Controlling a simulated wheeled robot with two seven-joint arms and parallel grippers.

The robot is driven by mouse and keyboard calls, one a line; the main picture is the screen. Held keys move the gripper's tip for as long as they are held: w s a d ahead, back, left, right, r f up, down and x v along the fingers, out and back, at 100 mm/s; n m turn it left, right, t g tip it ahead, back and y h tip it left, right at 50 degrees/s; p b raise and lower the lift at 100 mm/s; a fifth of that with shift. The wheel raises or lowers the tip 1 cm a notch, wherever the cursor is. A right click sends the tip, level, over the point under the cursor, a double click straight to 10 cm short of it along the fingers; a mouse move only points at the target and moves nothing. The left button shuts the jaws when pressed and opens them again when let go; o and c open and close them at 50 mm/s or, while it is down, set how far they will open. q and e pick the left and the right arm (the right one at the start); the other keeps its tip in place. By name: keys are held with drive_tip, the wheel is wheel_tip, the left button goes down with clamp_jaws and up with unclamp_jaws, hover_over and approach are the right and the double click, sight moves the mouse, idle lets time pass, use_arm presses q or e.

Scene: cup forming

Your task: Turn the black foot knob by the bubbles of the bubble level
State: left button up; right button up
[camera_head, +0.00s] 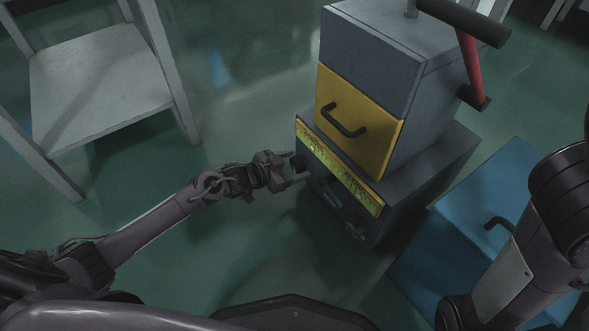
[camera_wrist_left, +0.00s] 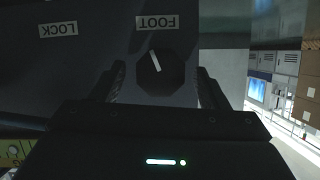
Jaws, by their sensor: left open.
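The black foot knob (camera_wrist_left: 165,76) sits on a dark panel under a FOOT label in the left wrist view, with a white pointer line tilted slightly left of straight up. My left gripper (camera_wrist_left: 161,88) is open, with one finger on each side of the knob; I cannot tell whether they touch it. In the head view this gripper (camera_head: 292,167) is at the left end of the machine's lower front. The yellow-green bubble level (camera_head: 340,176) is a slanted strip with dark marks along that front; its bubbles are too small to read. My right gripper is out of view.
A yellow drawer (camera_head: 352,122) with a black handle is above the level. A LOCK label (camera_wrist_left: 58,30) is beside the knob's label. A red lever (camera_head: 470,70) is at the machine's right. A blue box (camera_head: 440,235) and a grey stand (camera_head: 100,80) flank it. Green floor is clear between.

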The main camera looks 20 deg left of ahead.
use_arm(q)
drive_tip(key=shift+w+d+f, duration=0.1)
drive_tip(key=shift+w+d, duration=0.05)
drive_tip(key=shift+w, duration=0.05)
drive_tip(key=shift+c, duration=0.2)
